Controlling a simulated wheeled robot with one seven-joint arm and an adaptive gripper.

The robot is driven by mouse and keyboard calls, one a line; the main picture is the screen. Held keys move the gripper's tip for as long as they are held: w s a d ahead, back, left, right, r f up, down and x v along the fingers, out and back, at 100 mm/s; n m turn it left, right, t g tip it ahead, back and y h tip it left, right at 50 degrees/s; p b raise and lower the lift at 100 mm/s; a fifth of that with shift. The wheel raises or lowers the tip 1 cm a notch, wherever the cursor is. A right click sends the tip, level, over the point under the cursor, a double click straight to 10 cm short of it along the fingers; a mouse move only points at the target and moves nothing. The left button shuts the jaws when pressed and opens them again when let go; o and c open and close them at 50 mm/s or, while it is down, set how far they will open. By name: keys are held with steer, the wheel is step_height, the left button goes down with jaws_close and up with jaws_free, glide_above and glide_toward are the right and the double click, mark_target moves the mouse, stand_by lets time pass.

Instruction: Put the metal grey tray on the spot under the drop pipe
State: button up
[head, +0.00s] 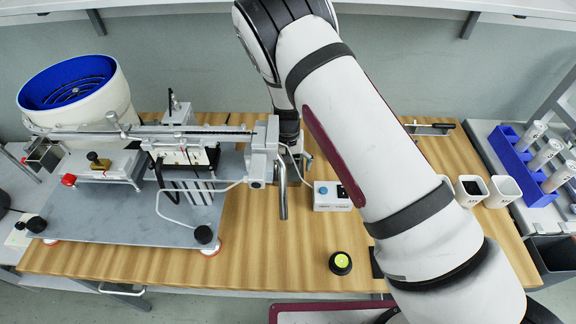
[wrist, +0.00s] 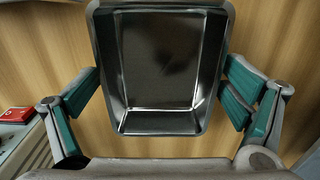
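The metal grey tray (wrist: 163,122) is an open, rounded rectangular pan, seen from above in the wrist view over the wood table. My gripper (wrist: 162,82) has its green-padded fingers spread wide, one on each side of the tray. The pads are close to the rim; I cannot tell whether they touch it. In the head view my arm hides the gripper and the tray. The drop pipe (head: 283,197) hangs down from the right end of the feeder machine (head: 180,160), left of my arm. Bare wood shows around its lower end.
A control box (head: 330,196) stands right of the pipe, and a black knob with a yellow-green top (head: 341,262) is near the front. White cups (head: 470,190) and a blue rack (head: 527,165) are at the right. The table (head: 265,255) is clear in front of the pipe.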

step_height(320, 180, up, 12)
steer(key=shift+r+b, duration=0.2)
steer(key=shift+b, duration=0.15)
stand_by(0.4)
